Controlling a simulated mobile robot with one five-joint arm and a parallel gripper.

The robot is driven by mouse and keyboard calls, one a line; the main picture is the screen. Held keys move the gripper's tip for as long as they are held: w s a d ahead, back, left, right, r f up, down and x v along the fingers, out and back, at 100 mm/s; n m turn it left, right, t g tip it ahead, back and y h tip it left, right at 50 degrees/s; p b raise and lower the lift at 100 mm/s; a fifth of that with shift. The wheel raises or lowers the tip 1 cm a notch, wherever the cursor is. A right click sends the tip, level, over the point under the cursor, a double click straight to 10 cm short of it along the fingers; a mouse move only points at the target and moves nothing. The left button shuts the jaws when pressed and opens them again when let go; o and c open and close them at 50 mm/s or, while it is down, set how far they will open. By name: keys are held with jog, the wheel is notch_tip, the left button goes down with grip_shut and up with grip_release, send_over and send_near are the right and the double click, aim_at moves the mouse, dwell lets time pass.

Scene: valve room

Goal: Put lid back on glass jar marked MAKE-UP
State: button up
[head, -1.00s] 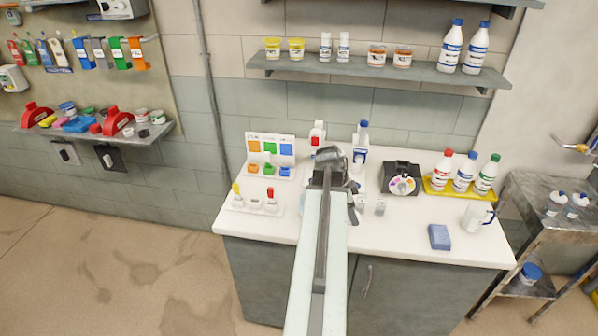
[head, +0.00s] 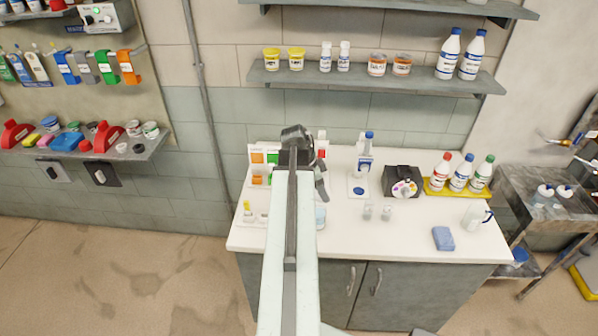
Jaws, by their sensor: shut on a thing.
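My gripper (head: 297,142) is at the far end of my outstretched arm, over the back left part of the white counter. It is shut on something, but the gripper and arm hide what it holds. Two small clear jars (head: 367,211) (head: 386,213) stand mid-counter, to the right of my arm. A pale blue, glassy thing (head: 320,217) shows partly beside my arm. No MAKE-UP marking is legible, so I cannot tell which jar bears it. A lid cannot be made out for certain.
A blue-capped bottle (head: 366,150) stands behind a white plate with a blue disc (head: 358,189). A black box (head: 402,181), a yellow tray of bottles (head: 438,189), a jug (head: 474,215) and a blue sponge (head: 443,238) are to the right. A shelf (head: 375,78) overhangs the back.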

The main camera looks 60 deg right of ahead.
jog(key=shift+w+r, duration=0.2)
jog(key=shift+w, duration=0.05)
jog(key=shift+s+f+b, duration=0.1)
jog(key=shift+f+b, duration=0.05)
jog(key=shift+b, duration=0.15)
jog(key=shift+w+f+b, duration=0.25)
jog(key=shift+f+b, duration=0.25)
jog(key=shift+f, duration=0.05)
notch_tip(320, 180, down, 5)
jog(key=b, duration=0.5)
jog(key=shift+f, duration=0.1)
jog(key=shift+f, duration=0.15)
dwell(0.9)
jog(key=o, duration=1.4)
